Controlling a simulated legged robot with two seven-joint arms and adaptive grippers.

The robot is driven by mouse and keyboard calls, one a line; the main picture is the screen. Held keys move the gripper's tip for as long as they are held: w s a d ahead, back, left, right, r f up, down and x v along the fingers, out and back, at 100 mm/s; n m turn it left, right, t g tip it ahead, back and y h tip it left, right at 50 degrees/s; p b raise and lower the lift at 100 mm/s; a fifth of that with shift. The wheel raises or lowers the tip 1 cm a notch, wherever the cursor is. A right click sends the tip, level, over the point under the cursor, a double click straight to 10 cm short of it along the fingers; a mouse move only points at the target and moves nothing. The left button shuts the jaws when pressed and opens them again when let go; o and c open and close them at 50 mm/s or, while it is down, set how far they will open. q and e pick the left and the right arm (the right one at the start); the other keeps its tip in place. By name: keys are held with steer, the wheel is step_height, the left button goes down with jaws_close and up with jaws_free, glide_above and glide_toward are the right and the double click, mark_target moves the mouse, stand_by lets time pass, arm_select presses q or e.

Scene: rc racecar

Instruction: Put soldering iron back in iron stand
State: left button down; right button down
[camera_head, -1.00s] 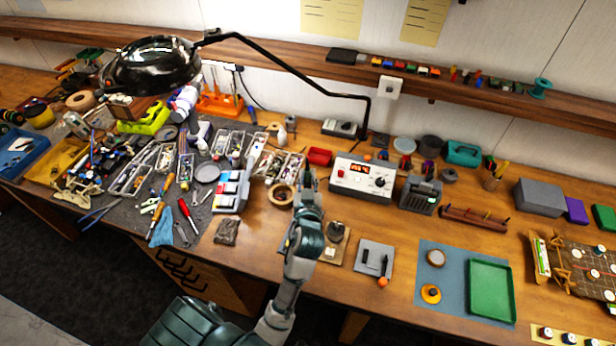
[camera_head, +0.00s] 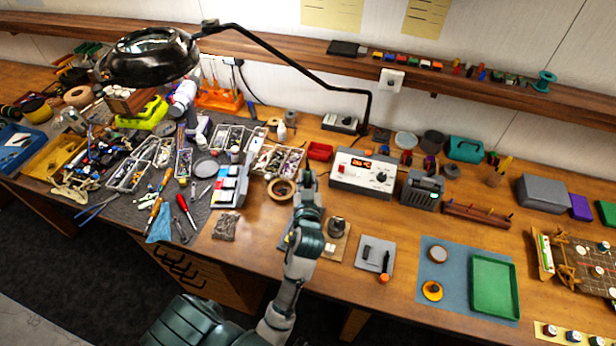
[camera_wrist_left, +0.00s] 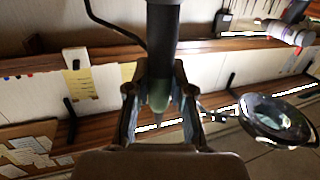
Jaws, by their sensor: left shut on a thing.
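My left gripper (camera_head: 308,180) is over the front middle of the bench, just left of the white station with a red display (camera_head: 362,174). In the left wrist view, its two fingers (camera_wrist_left: 160,105) are closed around a dark cylinder with a greenish end (camera_wrist_left: 163,45), which looks like the soldering iron's handle. My right gripper is not in view.
A roll of tape (camera_head: 281,190) lies left of my gripper. A grey plate with dark pieces (camera_head: 375,254) and a blue mat with a green tray (camera_head: 493,285) lie to the right. Crowded tools and bins fill the left side. A lamp (camera_head: 150,58) arches above the bench.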

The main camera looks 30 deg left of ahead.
arm_select(q)
steer(key=shift+f, duration=0.15)
steer(key=c, duration=0.9)
jaws_free()
steer(key=shift+c, duration=0.2)
steer(key=v, duration=0.7)
steer(key=shift+s+d, duration=0.2)
steer(key=shift+d, duration=0.05)
steer(key=shift+a, duration=0.1)
